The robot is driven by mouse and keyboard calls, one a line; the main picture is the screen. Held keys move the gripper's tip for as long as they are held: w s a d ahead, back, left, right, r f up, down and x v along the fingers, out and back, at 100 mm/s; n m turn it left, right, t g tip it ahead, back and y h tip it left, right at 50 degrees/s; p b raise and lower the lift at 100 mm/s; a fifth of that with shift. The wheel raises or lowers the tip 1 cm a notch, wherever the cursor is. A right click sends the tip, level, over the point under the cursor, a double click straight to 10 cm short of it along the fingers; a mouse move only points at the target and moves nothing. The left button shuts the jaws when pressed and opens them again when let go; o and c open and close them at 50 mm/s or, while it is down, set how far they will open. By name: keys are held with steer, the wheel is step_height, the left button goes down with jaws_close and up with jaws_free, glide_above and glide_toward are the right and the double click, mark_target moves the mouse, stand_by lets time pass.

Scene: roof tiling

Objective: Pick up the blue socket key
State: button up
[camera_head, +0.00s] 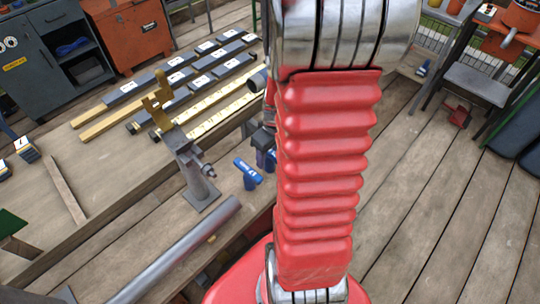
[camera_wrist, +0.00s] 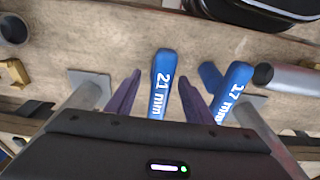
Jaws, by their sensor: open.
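Two blue socket keys show in the wrist view. One, marked 21 mm (camera_wrist: 162,80), lies between the spread fingers of my gripper (camera_wrist: 159,77). The other, marked 17 mm (camera_wrist: 235,85), is to the right, outside the right finger. My gripper is open, and I see no contact with either key. In the head view, one blue T-shaped key (camera_head: 247,173) stands at the workbench edge beside a second blue piece (camera_head: 268,159), partly hidden by my arm. I cannot read which key is which there. My gripper is mostly hidden behind my red arm in that view.
A metal stand with a brass fork (camera_head: 160,100) rises left of the keys. A grey pipe (camera_head: 180,255) lies in front. Several labelled bars (camera_head: 200,85) lie farther back on the wooden bench (camera_head: 100,200). A metal cylinder (camera_wrist: 290,77) lies right of the keys.

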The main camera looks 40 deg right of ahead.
steer(key=shift+w+f, duration=0.15)
steer(key=shift+f, duration=0.75)
steer(key=shift+c, duration=0.5)
jaws_close()
